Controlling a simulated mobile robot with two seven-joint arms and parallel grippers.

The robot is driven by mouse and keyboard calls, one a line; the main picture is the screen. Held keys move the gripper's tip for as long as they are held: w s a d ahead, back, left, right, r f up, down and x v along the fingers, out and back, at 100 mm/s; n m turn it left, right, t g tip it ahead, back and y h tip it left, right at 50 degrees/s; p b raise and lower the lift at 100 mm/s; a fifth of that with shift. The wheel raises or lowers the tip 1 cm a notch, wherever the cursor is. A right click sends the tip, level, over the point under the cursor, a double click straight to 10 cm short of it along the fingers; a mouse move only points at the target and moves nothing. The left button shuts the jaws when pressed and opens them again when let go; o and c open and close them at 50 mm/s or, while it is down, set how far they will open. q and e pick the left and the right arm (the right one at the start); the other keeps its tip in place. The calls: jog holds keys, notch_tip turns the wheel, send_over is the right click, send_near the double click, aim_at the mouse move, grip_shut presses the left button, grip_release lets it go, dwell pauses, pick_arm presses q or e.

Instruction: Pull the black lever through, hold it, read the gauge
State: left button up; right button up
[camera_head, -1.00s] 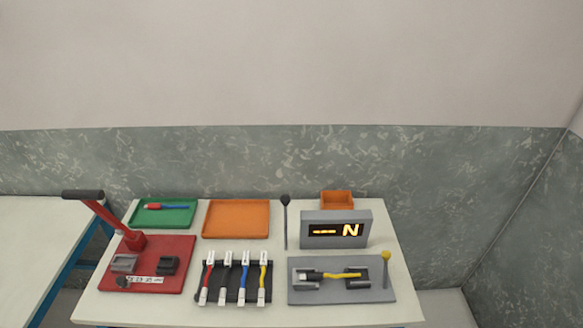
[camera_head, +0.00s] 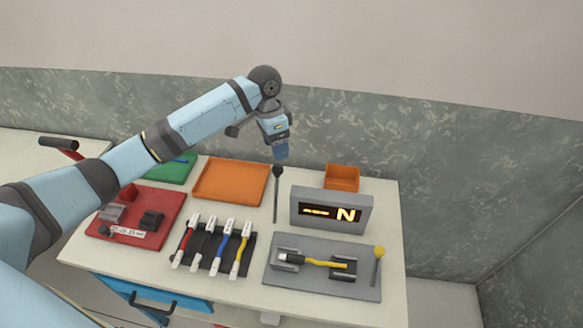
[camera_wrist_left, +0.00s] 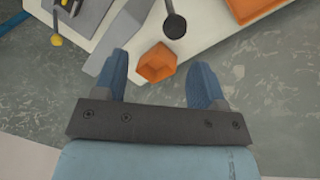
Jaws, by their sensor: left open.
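The black lever (camera_head: 277,185) is a thin upright rod with a round black knob, left of the gauge. Its knob (camera_wrist_left: 174,26) also shows in the left wrist view, beyond my fingers. The gauge (camera_head: 331,211) is a grey box with a lit orange display showing dashes and "N". In front of it, a yellow cable (camera_head: 318,262) with a dark end lies across holders on a grey base (camera_head: 315,284). My left gripper (camera_head: 281,154) points down just above the lever's knob in the head view, open and empty (camera_wrist_left: 160,72). My right gripper is not in view.
A yellow-knobbed lever (camera_head: 378,262) stands at the base's right. An orange bin (camera_head: 342,178) is behind the gauge. An orange tray (camera_head: 231,181), a rack of several cables (camera_head: 213,250), a green tray (camera_head: 173,170) and a red press base (camera_head: 160,212) fill the left side.

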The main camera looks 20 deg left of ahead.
aim_at(277, 165)
pick_arm(q)
jog(key=shift+g, duration=0.3)
jog(key=f, duration=0.3)
jog(key=f+p, duration=0.1)
jog(key=f, duration=0.6)
jog(key=shift+w+f, duration=0.2)
jog(key=shift+w, duration=0.1)
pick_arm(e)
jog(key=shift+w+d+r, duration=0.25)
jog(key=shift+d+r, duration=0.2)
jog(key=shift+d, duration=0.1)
